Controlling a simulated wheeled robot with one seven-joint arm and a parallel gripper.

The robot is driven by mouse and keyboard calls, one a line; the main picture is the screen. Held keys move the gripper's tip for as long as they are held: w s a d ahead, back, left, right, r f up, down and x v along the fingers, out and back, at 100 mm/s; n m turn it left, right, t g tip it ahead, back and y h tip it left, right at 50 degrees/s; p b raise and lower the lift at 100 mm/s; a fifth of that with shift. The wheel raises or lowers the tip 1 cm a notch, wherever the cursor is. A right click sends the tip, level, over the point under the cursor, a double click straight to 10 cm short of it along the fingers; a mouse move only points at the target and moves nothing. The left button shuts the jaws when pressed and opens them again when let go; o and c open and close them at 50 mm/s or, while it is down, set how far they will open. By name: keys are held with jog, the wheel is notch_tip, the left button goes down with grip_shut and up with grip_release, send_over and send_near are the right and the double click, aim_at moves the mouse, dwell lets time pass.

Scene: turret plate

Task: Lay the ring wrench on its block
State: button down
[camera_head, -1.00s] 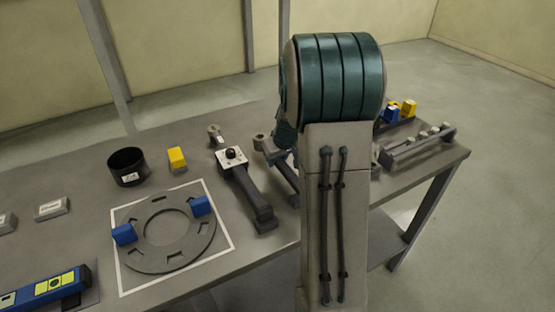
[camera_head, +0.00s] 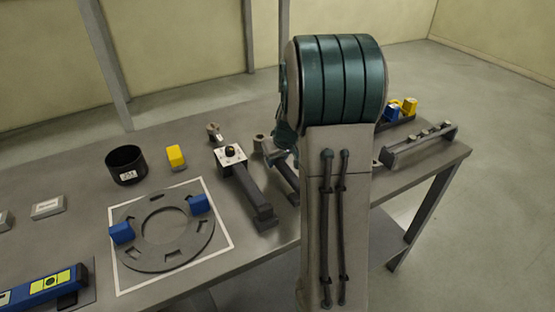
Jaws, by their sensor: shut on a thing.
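My arm (camera_head: 335,200) stands large in the middle of the picture and hides what lies behind it. My gripper's fingers are hidden behind it, so I do not see what is between them. A small grey ring-shaped end (camera_head: 259,141) shows just left of the arm, under its teal wrist part. A dark bar (camera_head: 287,183) slants down beside the arm there. I cannot tell whether either is the ring wrench, and I cannot single out its block. Left of these, a white square plate with a knob (camera_head: 231,154) sits at the head of a long dark fixture (camera_head: 248,188).
A flat grey slotted ring (camera_head: 163,262) with two blue blocks lies in a white-outlined square. A black cup (camera_head: 126,166) and a yellow block (camera_head: 176,156) stand behind it. A blue level-like tool (camera_head: 45,287) lies front left. A grey rack (camera_head: 420,146) stands near the right table edge.

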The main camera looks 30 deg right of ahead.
jog(key=shift+f+b, duration=0.8)
jog(key=shift+b, duration=0.4)
dwell(1.4)
jog(key=c, duration=1.1)
grip_release()
jog(key=shift+r+p, duration=2.05)
jog(key=shift+r, duration=1.45)
